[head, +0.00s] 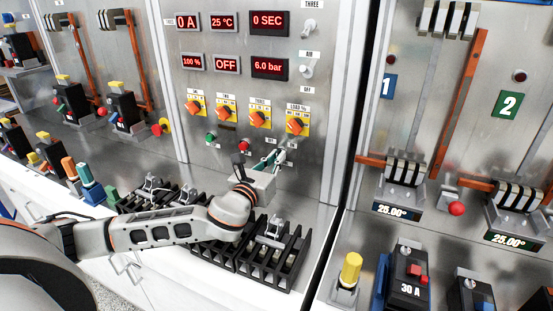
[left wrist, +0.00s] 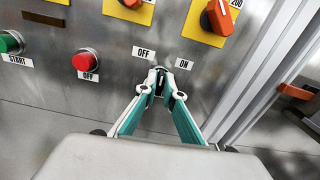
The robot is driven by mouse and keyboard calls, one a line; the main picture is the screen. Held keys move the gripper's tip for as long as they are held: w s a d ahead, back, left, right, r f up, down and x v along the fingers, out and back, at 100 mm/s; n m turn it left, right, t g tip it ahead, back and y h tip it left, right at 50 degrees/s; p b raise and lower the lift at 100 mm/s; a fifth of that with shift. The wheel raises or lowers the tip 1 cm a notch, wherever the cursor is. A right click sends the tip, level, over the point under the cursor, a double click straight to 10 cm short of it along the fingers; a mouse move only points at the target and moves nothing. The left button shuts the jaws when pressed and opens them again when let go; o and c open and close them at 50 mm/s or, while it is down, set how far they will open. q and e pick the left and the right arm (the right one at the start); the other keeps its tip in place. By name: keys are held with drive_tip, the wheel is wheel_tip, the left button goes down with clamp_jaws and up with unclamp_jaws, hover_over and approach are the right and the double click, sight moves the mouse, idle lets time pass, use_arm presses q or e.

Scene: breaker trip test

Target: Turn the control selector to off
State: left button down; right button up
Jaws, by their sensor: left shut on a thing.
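The control selector (left wrist: 159,82) is on the metal panel, between an OFF label (left wrist: 144,52) on its left and an ON label (left wrist: 184,64) on its right. My left gripper (head: 284,154) reaches the lower right of the middle panel in the head view. In the left wrist view its teal fingers (left wrist: 161,92) meet at the selector and are shut on it. The fingertips cover most of the selector, so I cannot tell which way it points. My right gripper is not in view.
A red OFF button (left wrist: 86,61) and a green START button (left wrist: 11,42) are left of the selector. Orange knobs (head: 297,126) on yellow plates are above. Black breaker racks (head: 280,262) stand on the bench below my left arm. A raised panel frame (head: 345,110) is close on the right.

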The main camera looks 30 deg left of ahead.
use_arm(q)
drive_tip(key=shift+a+n, duration=0.15)
drive_tip(key=shift+n, duration=4.05)
drive_tip(key=c, duration=2.2)
unclamp_jaws()
drive_tip(key=shift+o, duration=0.2)
drive_tip(key=s, duration=1.2)
drive_tip(key=shift+d, duration=0.35)
